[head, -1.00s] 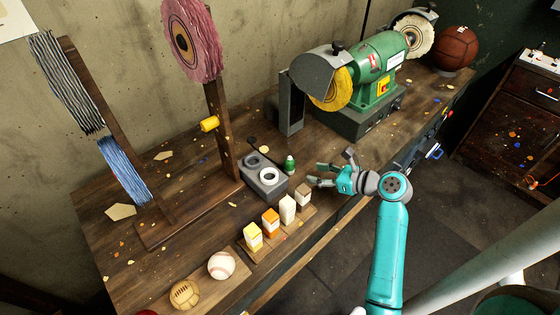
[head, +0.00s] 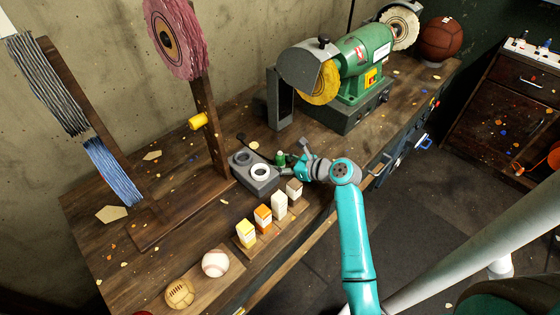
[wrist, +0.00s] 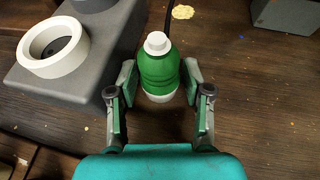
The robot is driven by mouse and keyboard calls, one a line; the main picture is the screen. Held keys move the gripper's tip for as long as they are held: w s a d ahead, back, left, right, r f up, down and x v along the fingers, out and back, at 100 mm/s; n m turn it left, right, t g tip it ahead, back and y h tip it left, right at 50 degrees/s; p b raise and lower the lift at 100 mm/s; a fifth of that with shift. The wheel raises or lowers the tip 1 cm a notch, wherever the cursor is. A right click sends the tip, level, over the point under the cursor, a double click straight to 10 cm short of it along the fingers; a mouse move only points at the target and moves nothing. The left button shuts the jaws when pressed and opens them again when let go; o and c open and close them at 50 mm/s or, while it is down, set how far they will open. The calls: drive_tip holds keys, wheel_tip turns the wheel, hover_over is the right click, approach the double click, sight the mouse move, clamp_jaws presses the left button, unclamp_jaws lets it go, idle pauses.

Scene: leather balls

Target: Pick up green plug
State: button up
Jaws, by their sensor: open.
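The green plug looks like a small green bottle with a white cap and white base (wrist: 159,68). It stands upright on the wooden bench and also shows small in the head view (head: 281,159). My gripper (wrist: 159,82) is open, with one finger on each side of the plug's lower part. The fingers look close to the plug, but I cannot tell whether they touch it. In the head view my gripper (head: 290,163) partly covers the plug.
A grey block with a white ring (wrist: 85,50) stands just left of the plug. Several small cartons (head: 264,217) stand at the bench front. A green grinder (head: 362,65) stands behind to the right. A tall wooden buffing stand (head: 210,130) is at the left.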

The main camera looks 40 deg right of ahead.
clamp_jaws()
